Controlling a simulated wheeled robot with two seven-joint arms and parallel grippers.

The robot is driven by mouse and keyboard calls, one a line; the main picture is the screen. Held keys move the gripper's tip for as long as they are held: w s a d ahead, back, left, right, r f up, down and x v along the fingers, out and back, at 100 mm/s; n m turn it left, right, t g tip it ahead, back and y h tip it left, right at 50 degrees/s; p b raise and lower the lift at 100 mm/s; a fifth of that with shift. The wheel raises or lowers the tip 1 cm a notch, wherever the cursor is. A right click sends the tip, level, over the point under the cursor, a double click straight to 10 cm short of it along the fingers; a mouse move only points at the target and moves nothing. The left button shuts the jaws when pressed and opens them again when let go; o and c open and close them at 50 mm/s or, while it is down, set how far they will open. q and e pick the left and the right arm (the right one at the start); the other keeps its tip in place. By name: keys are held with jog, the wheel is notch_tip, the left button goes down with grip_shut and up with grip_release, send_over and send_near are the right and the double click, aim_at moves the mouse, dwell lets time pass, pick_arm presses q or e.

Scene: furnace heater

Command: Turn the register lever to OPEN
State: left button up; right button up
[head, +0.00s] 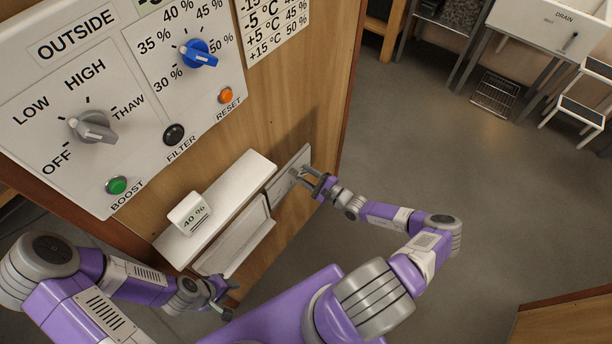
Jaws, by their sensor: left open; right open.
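A pale plate (283,177) is set on the wooden panel to the right of the white ledge. A small grey part, possibly the register lever, shows on it, but it is partly hidden by my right gripper, and I cannot read any OPEN mark or its setting. My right gripper (311,181) is open, with its fingertips right at this plate; I cannot tell whether they touch it. My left gripper (226,300) is open and empty, low in front of the panel below the white ledge.
A white ledge (245,180) holds a small white block (188,213) marked 40 %. A white framed part (240,243) juts out below it. Above are a grey knob (93,127), a blue knob (198,54) and several buttons. Open floor (440,150) lies to the right.

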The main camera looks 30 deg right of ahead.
jog(key=shift+w, duration=0.15)
grip_shut()
dwell(0.4)
